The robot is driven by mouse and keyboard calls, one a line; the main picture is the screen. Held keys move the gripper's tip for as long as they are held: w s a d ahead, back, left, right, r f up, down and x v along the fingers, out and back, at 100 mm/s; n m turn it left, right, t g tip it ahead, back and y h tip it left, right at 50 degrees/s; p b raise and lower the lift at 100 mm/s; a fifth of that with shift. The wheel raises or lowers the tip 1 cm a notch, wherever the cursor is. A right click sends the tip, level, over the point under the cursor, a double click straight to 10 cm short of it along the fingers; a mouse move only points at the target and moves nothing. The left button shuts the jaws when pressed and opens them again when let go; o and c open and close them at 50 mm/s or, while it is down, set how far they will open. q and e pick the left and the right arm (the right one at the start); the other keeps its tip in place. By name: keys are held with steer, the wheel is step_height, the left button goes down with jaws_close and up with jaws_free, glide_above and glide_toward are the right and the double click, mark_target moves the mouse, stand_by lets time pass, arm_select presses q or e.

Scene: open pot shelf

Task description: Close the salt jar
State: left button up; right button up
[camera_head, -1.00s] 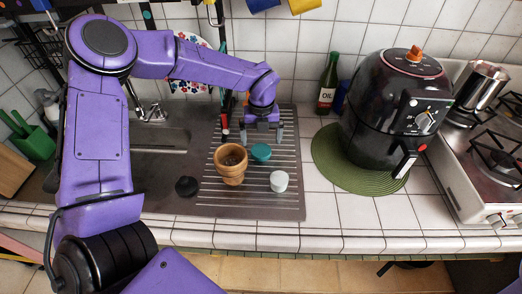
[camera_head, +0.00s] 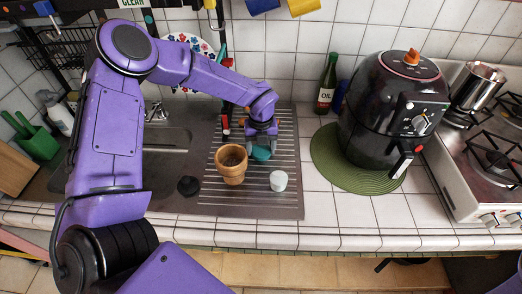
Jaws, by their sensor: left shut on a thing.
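My left gripper (camera_head: 262,146) points down over the right part of the ribbed drainboard and is shut on a small teal round piece (camera_head: 261,154), like a lid, low at the board. An open wooden jar (camera_head: 231,171) stands upright just left of it, with its dark inside showing. A small white round piece (camera_head: 278,181) sits in front and to the right. A black round piece (camera_head: 188,186) lies to the left. I cannot tell from labels which one is the salt jar. My right gripper is not in view.
A black air fryer (camera_head: 394,115) stands on a green mat (camera_head: 335,172) to the right, with an oil bottle (camera_head: 327,88) behind. The stove (camera_head: 455,190) is at far right. The sink (camera_head: 165,150) is left. The front counter tiles are clear.

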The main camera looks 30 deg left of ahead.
mark_target(261, 150)
arm_select(q)
step_height(261, 150, up, 10)
steer(key=b, duration=0.2)
steer(key=shift+b, duration=0.4)
steer(key=shift+r, duration=0.1)
